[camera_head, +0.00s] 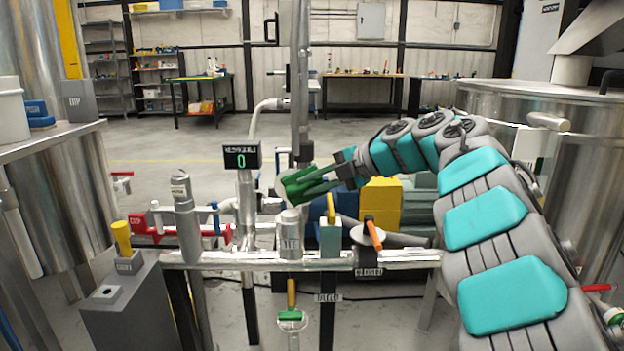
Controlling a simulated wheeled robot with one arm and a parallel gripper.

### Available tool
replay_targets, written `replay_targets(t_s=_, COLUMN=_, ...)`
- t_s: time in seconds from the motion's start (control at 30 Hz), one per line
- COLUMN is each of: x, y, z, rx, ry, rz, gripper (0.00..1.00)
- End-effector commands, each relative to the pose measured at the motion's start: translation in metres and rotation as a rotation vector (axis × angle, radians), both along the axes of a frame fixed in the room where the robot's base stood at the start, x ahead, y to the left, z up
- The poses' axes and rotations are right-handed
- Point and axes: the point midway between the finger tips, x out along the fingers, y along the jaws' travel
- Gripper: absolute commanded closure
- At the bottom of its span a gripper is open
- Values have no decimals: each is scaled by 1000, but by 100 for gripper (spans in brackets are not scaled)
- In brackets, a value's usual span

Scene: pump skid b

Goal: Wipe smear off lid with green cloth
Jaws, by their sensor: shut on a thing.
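My gripper (346,170) is at the middle of the view, raised above the pipe rail and pointing left. It is shut on the green cloth (308,187), which sticks out to the left in dark green folds. The cloth appears in front of the upright pipe and above the grey cylinder on the rail; I cannot tell whether it touches either. A large steel tank at the right has a broad round metal top (500,91), which may be the lid. I cannot make out a smear on it.
A pipe rail (220,259) with valves and fittings crosses the front. A small display (242,156) reading 0 stands left of the cloth. A steel tank (65,200) with a white container (12,112) stands at far left. Open floor and workbenches lie behind.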

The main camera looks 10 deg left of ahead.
Motion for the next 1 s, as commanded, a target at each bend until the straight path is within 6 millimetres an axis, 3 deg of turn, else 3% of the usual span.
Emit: replay_targets(t_s=1.0, x=6, y=1, z=-1, rx=0, ry=0, rz=1, gripper=100)
